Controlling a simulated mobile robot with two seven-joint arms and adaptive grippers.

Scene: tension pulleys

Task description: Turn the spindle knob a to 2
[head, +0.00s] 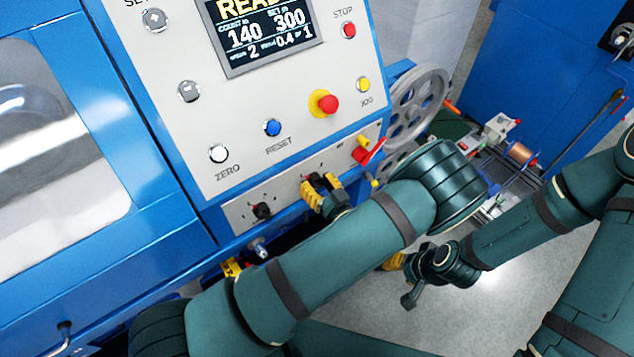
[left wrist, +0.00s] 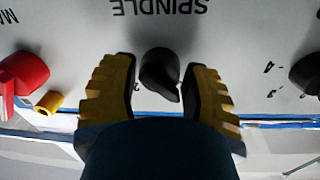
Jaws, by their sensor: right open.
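The black spindle knob (left wrist: 160,72) sits under the printed word SPINDLE in the left wrist view. Its pointed end faces down and slightly right there. My left gripper (left wrist: 160,98) has its yellow-ribbed fingers on either side of the knob. A narrow gap shows on the left; the right finger is very near the knob, and I cannot tell if it touches. In the head view, my left gripper (head: 322,192) is at the lower panel and partly hides the knob. My right gripper (head: 403,280) is open and empty, low over the floor, away from the panel.
Another black knob (head: 262,211) sits left of the spindle knob. A red handle (head: 368,152) is to its right. Above are the display (head: 262,32), a red emergency button (head: 326,103) and several small buttons. A grey spoked wheel (head: 415,108) stands right of the panel.

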